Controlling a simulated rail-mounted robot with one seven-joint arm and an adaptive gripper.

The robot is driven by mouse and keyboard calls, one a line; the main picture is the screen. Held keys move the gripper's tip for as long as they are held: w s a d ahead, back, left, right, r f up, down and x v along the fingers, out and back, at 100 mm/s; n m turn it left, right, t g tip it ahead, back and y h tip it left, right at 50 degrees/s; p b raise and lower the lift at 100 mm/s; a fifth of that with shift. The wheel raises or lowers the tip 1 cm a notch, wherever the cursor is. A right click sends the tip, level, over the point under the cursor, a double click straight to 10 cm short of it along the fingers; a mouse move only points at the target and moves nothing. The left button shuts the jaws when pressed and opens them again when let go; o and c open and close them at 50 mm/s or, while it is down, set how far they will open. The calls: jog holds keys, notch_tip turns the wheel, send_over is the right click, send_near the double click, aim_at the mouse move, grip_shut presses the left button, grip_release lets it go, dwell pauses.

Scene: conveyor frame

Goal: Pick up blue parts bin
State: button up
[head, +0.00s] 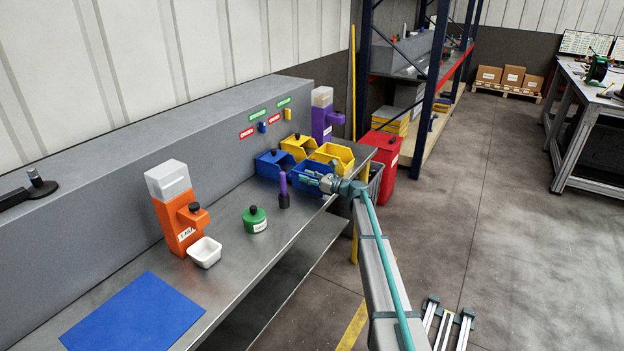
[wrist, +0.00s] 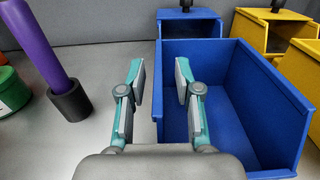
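Two blue parts bins stand on the metal bench. The nearer one (head: 308,172) is at my gripper and fills the right of the wrist view (wrist: 262,100); it looks empty. The other blue bin (head: 272,165) stands behind it to the left and shows at the top of the wrist view (wrist: 190,25). My gripper (wrist: 160,78) is open and holds nothing. In the wrist view the near bin's left wall lies between the fingers: the left finger is outside it, the right finger over the bin's inside. I cannot tell whether they touch it.
Two yellow bins (head: 333,154) (head: 298,147) stand beside the blue ones. A purple tool in a dark holder (head: 283,200) is close on the left, with a green container (head: 254,219) beyond. An orange dispenser (head: 177,222), a white cup (head: 205,252) and a blue mat (head: 135,315) are further left.

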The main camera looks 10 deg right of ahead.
grip_shut()
jog(key=shift+r, duration=0.1)
dwell(0.4)
